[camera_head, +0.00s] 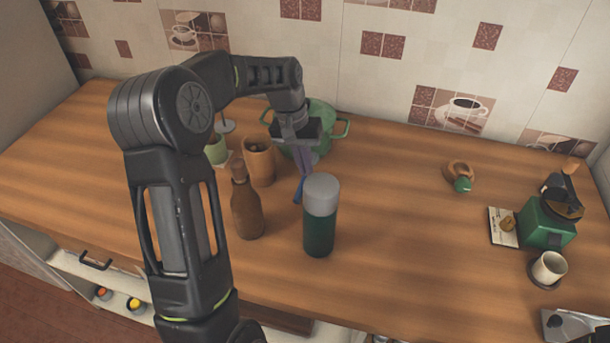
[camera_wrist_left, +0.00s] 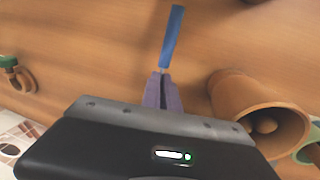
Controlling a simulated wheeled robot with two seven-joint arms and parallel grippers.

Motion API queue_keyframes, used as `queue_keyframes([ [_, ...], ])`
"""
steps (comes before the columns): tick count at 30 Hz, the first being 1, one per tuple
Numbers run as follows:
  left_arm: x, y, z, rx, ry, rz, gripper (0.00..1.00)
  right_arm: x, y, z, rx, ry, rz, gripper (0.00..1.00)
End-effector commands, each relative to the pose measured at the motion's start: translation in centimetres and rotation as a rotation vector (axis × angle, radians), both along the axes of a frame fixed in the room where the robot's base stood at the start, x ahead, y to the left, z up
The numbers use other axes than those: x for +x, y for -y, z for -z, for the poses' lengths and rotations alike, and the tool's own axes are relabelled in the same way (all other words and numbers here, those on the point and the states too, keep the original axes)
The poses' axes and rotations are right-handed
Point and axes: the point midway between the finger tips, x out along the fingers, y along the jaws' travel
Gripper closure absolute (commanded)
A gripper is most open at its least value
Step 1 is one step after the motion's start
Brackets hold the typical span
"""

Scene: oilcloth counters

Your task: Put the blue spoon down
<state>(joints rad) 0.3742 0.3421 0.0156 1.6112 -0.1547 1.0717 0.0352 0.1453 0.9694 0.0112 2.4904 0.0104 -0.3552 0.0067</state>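My left gripper (camera_wrist_left: 162,92) points down over the counter (camera_head: 390,215); it also shows in the head view (camera_head: 304,165). Its two purple-grey fingers are nearly together around the blue spoon (camera_wrist_left: 172,38). The spoon's blue part sticks out beyond the fingertips, with a short grey piece by the tips. In the head view, only a small bit of the spoon (camera_head: 298,192) shows, behind the green jar with a grey lid (camera_head: 320,225). I cannot tell whether the spoon touches the counter. My right gripper is not in view.
A brown bottle (camera_head: 247,208), a brown cup (camera_head: 259,161) and a green pot (camera_head: 325,118) stand close to my left gripper. A green coffee machine (camera_head: 546,225) and a white cup (camera_head: 548,268) are at the right.

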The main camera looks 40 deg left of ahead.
Motion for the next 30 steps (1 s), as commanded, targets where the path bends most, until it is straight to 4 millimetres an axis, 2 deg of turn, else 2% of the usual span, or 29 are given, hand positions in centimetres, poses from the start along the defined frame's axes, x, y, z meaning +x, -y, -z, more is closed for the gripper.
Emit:
queue_keyframes([
  [9, -0.1, 0.0, 4.0, -0.002, -0.003, 0.001, 1.00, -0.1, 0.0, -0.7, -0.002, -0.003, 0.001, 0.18],
  [21, -0.1, 0.0, 4.7, -0.001, -0.002, 0.000, 1.00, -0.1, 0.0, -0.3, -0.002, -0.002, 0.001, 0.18],
  [22, -0.1, 0.0, 4.5, -0.001, -0.002, 0.000, 0.93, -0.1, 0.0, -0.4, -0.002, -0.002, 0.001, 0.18],
  [30, -0.1, 0.0, 4.5, -0.001, -0.002, 0.000, 0.74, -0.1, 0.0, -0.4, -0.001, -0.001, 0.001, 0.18],
])
